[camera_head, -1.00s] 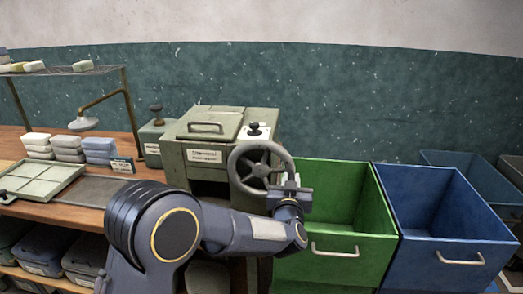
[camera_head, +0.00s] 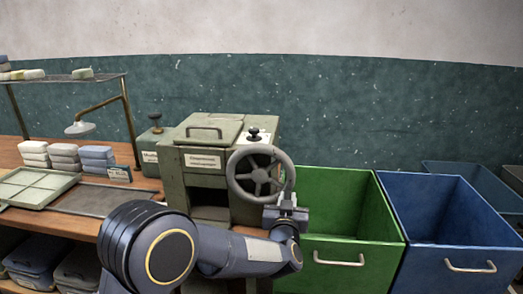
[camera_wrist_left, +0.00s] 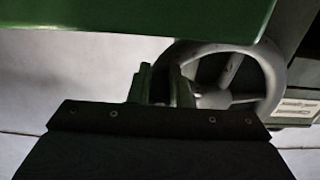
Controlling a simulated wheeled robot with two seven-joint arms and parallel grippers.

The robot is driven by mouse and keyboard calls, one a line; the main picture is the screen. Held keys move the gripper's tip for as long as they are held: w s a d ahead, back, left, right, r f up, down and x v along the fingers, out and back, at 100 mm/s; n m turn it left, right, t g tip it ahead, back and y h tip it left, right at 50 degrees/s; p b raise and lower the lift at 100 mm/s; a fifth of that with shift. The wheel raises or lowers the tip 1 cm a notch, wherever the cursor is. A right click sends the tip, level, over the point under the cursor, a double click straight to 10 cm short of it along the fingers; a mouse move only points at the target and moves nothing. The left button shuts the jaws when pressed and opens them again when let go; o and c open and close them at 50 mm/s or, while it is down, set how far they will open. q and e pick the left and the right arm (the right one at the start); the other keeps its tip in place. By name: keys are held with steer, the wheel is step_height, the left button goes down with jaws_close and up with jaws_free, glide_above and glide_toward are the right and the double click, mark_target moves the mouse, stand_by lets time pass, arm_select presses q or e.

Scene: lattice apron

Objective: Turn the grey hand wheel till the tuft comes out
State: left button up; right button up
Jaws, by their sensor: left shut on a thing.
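The grey hand wheel (camera_head: 233,178) is a spoked ring on the front right of a grey-green machine (camera_head: 203,162). In the left wrist view the wheel (camera_wrist_left: 275,70) shows with its hub and spokes. My left gripper (camera_head: 287,201) is shut on the wheel's rim at its lower right. In the left wrist view its fingers (camera_wrist_left: 160,82) stand at the near side of the rim. The machine has a dark opening (camera_head: 210,198) low in its front. I see no tuft; the inside of the opening is too dark to make out. My right gripper is not in view.
A green bin (camera_head: 345,225) stands close to the right of the wheel, with a blue bin (camera_head: 450,230) beyond it. On the bench at left are stacked soap-like blocks (camera_head: 65,155), a divided tray (camera_head: 35,188) and a lamp (camera_head: 80,128). My left arm crosses in front of the bench.

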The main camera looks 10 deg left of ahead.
mark_target(266, 202)
arm_select(q)
steer(key=a+f+b, duration=0.2)
steer(key=b, duration=0.1)
steer(key=shift+w+a+f+b, duration=0.15)
steer(key=shift+a+f+b, duration=0.15)
steer(key=shift+a, duration=0.3)
steer(key=shift+r, duration=0.2)
steer(key=shift+a+f+b, duration=0.3)
steer(key=shift+a+b, duration=0.15)
steer(key=shift+a+f+b, duration=0.25)
steer(key=shift+a+b, duration=0.2)
steer(key=shift+a, duration=0.1)
steer(key=shift+a+f+b, duration=0.25)
steer(key=shift+a+b, duration=0.2)
steer(key=shift+a, duration=0.3)
steer(key=shift+d, duration=0.1)
